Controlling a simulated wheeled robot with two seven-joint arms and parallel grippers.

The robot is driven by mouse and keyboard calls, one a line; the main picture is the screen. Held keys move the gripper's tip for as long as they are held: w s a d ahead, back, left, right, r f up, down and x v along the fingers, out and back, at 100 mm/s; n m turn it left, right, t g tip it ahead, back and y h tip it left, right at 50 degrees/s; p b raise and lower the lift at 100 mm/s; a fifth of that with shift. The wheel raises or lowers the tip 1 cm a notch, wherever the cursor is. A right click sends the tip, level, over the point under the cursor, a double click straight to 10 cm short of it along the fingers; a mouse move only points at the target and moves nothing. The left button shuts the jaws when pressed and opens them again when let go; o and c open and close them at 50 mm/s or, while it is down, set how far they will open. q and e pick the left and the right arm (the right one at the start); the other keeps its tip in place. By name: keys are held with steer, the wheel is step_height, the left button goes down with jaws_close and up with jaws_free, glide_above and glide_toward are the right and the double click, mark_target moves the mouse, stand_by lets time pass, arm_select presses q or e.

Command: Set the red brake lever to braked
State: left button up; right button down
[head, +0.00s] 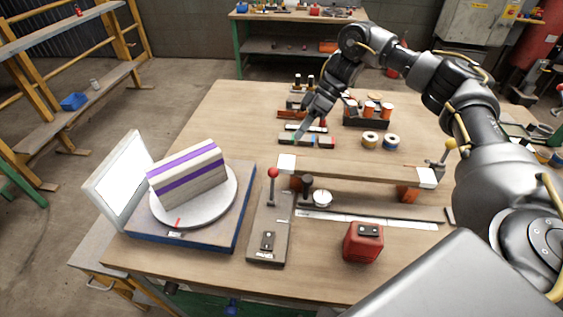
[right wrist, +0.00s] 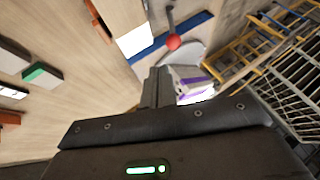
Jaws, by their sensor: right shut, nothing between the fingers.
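The red brake lever (head: 273,173) is a thin rod with a red ball knob. It rises from the far part of a narrow grey base plate (head: 256,248), right of the turntable; its exact tilt is hard to judge. The knob also shows in the right wrist view (right wrist: 173,42), beyond my fingers. My right gripper (head: 297,138) is shut and empty, behind the lever and apart from it, above the far table. A striped white and purple block (head: 187,175) stands on the round white turntable (head: 165,217). My left gripper is out of view.
A beam (head: 350,170) with white ends lies right of the lever, with a ruler strip (head: 375,219) before it. A red box (head: 363,242) sits near the front. Tape rolls (head: 370,139) and small tool blocks stand behind. A white panel (head: 122,178) stands left.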

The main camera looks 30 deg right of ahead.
glide_above(282, 167)
steer(key=d, duration=0.1)
step_height(282, 167, down, 6)
steer(key=shift+d+r, duration=0.1)
steer(key=shift+d, duration=0.05)
steer(key=shift+x, duration=1.15)
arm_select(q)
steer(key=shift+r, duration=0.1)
arm_select(e)
steer(key=shift+d, duration=0.1)
